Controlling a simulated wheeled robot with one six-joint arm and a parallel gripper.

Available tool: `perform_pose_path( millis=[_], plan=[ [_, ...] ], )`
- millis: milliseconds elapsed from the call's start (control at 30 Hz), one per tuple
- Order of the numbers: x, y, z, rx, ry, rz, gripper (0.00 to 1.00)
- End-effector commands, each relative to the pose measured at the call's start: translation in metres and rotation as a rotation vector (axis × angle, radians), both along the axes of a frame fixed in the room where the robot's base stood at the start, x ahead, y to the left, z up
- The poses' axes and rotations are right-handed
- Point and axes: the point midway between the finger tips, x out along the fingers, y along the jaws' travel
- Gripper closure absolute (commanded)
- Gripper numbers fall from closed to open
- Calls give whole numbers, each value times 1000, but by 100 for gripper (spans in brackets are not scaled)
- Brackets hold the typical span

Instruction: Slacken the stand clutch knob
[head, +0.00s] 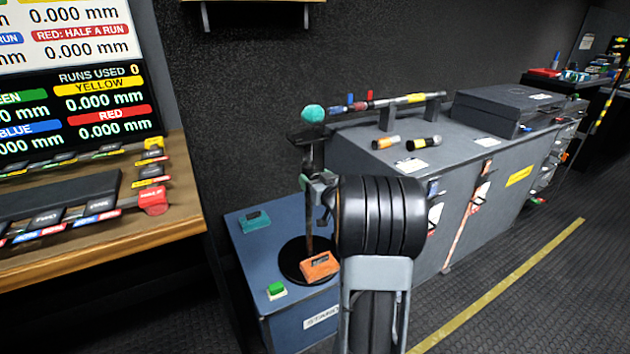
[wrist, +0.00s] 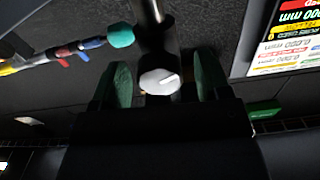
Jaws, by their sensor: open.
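The stand has a thin upright pole (head: 309,222) and a round black base (head: 290,265) on a blue cabinet (head: 245,255). In the wrist view, the pale grey clutch knob (wrist: 158,82) with a slanted line on its face sits in front of the dark clutch body (wrist: 160,45). My gripper (wrist: 162,80) is open, with one green finger on each side of the knob and a visible gap to each.
An orange block (head: 320,265), a teal box (head: 254,221) and a green button (head: 276,289) are around the base. A wooden desk (head: 180,210) stands left.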

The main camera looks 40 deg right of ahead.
Motion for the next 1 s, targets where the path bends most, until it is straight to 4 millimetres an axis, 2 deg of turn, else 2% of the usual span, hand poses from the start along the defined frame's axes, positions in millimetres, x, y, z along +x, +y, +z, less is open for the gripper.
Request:
perform_pose_path(
  millis=[167,700,1000],
  plan=[
    [0,0,0,0,0,0,30],
    [0,0,0,0,0,0,80],
    [0,0,-2,-58,8,0,80]
  ],
)
